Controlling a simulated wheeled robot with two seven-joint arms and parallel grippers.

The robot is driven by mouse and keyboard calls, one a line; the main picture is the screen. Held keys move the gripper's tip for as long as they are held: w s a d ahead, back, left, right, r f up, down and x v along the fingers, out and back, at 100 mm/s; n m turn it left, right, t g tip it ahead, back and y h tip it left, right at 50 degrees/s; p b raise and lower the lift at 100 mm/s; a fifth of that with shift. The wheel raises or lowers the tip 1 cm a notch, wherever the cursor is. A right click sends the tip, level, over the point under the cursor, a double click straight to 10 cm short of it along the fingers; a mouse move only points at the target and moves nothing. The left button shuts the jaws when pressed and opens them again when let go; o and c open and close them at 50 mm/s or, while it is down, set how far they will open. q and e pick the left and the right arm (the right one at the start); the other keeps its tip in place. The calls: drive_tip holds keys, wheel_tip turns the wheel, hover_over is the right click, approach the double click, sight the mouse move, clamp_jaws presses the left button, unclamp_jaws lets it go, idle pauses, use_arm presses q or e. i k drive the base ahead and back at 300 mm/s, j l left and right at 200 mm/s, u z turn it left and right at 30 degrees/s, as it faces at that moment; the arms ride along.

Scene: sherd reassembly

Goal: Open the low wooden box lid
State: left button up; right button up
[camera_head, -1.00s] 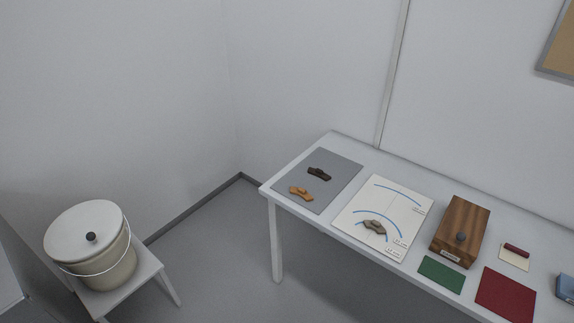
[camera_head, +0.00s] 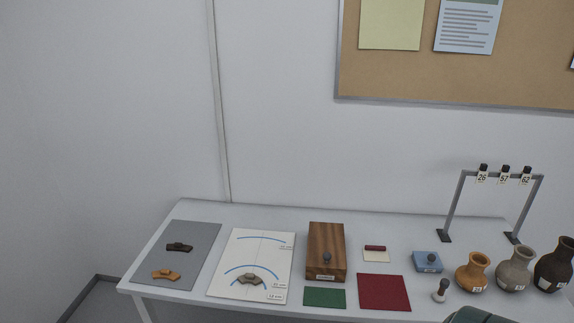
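The low wooden box (camera_head: 325,240) sits on the white table, right of the paper chart. Its brown lid looks closed, with a dark round knob (camera_head: 327,257) near the front end and a small pale label on the front face. Neither of my grippers is in view. A dark greenish shape at the bottom right edge is cut off, and I cannot tell what it is.
The white table (camera_head: 200,212) also bears a grey mat (camera_head: 203,238) with sherds, a chart (camera_head: 287,262), a green mat (camera_head: 325,297), a red mat (camera_head: 384,292), a blue box (camera_head: 426,261) and several jugs. A tag rack (camera_head: 459,203) stands behind.

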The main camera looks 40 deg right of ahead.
sight(325, 254)
drive_tip(key=z, duration=1.65)
